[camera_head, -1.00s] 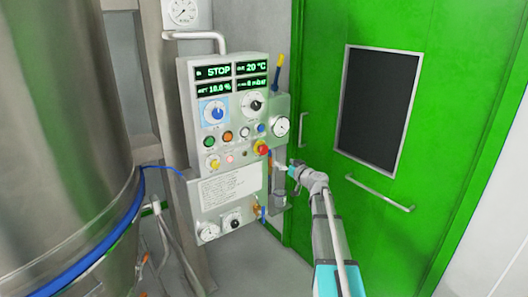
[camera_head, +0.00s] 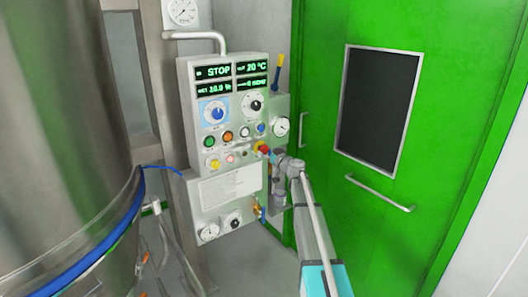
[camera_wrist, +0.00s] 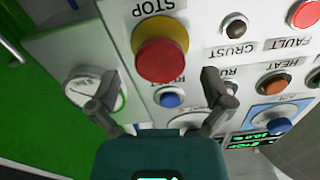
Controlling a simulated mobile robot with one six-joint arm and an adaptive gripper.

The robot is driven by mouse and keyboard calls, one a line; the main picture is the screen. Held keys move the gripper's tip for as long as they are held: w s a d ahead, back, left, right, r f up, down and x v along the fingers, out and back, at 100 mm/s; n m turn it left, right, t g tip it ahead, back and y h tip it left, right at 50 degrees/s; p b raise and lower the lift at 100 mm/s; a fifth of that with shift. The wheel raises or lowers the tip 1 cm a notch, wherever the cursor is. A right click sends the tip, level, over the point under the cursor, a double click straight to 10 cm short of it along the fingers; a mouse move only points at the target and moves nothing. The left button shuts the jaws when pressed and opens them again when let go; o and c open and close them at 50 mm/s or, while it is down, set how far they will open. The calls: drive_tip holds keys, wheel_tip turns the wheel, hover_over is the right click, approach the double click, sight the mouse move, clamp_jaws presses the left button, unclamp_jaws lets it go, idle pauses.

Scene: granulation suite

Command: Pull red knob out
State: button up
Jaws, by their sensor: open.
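The red knob (camera_wrist: 160,60) is a round mushroom button on a yellow collar, under the word STOP. In the head view the red knob (camera_head: 262,149) sits at the lower right of the grey control panel (camera_head: 232,187). My gripper (camera_wrist: 160,75) is open in the wrist view, one finger on each side of the knob's lower edge in the picture. I cannot tell whether a finger touches it. In the head view my gripper (camera_head: 272,155) is right beside the knob and its fingers are partly hidden.
A blue button (camera_wrist: 170,99) and a round gauge (camera_wrist: 95,93) lie close to the fingers. Other buttons fill the panel. A green door (camera_head: 330,200) stands to the right, with a bar handle (camera_head: 380,194). A steel vessel (camera_head: 70,120) stands at left.

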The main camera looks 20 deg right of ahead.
drive_tip(key=shift+x, duration=1.15)
drive_tip(key=c, duration=1.3)
drive_tip(key=shift+s+d, duration=0.2)
drive_tip(key=shift+s, duration=0.5)
drive_tip(key=o, duration=1.3)
drive_tip(key=shift+s, duration=0.1)
drive_tip(key=shift+c, duration=0.2)
drive_tip(key=shift+o, duration=0.2)
